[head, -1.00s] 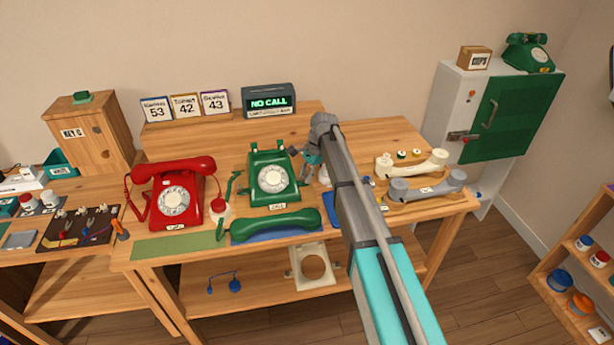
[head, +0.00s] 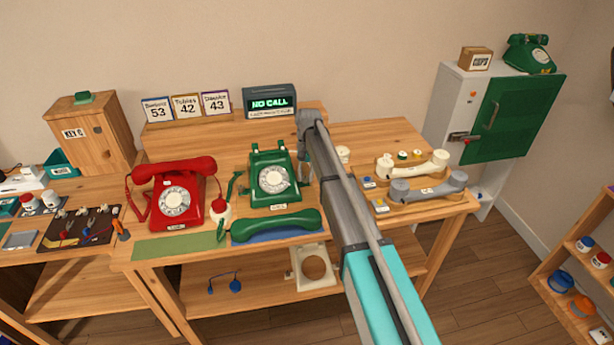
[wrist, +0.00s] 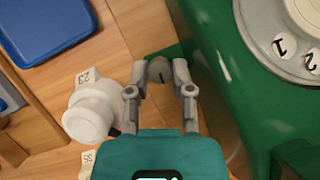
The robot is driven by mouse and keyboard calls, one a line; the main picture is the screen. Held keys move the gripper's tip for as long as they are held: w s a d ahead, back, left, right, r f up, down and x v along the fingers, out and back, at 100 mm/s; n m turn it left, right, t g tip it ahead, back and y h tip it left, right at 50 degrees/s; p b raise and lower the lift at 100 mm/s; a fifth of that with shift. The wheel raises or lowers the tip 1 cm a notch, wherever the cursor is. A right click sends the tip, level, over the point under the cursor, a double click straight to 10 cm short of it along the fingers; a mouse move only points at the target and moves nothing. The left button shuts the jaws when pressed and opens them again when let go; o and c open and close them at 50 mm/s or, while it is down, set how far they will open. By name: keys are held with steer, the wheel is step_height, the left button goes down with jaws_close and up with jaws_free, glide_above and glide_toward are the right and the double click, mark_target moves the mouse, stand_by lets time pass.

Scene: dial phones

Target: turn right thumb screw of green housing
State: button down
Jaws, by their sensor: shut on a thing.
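The green housing is the green dial phone (head: 262,193) in the middle of the bench in the head view. Its green side and dial fill the right of the wrist view (wrist: 230,90). The right thumb screw (wrist: 159,71) is a small grey round knob with a dark line on its face, beside the housing. My gripper (wrist: 165,68) is shut on this screw, one finger on each side. In the head view my arm mostly hides the gripper and hides the screw at the phone's right side. The green handset (head: 277,226) lies in front of the phone.
A white knob-like part (wrist: 88,112) with a tag marked 23 stands close to my left finger. A blue tray (wrist: 45,25) lies beyond it. The red phone (head: 172,195) stands left of the green one. Cream and grey handsets (head: 430,185) lie at the right.

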mark_target(307, 178)
stand_by(0.3)
steer(key=shift+c, duration=2.4)
jaws_free()
steer(key=shift+r, duration=0.15)
step_height(307, 178, up, 5)
steer(key=p, duration=0.5)
steer(key=shift+s+d, duration=0.25)
steer(key=shift+s, duration=0.1)
steer(key=s+d+r+t+p, duration=0.1)
steer(key=s+d+t+p, duration=0.1)
steer(key=s+d, duration=0.9)
steer(key=s+d+r+t+p, duration=0.2)
steer(key=s+d+p, duration=0.1)
steer(key=s+d, duration=0.9)
steer(key=s, duration=0.2)
steer(key=shift+s+r+n+t, duration=0.25)
steer(key=shift+s+n+t, duration=0.05)
steer(key=shift+s, duration=0.1)
steer(key=shift+d, duration=0.1)
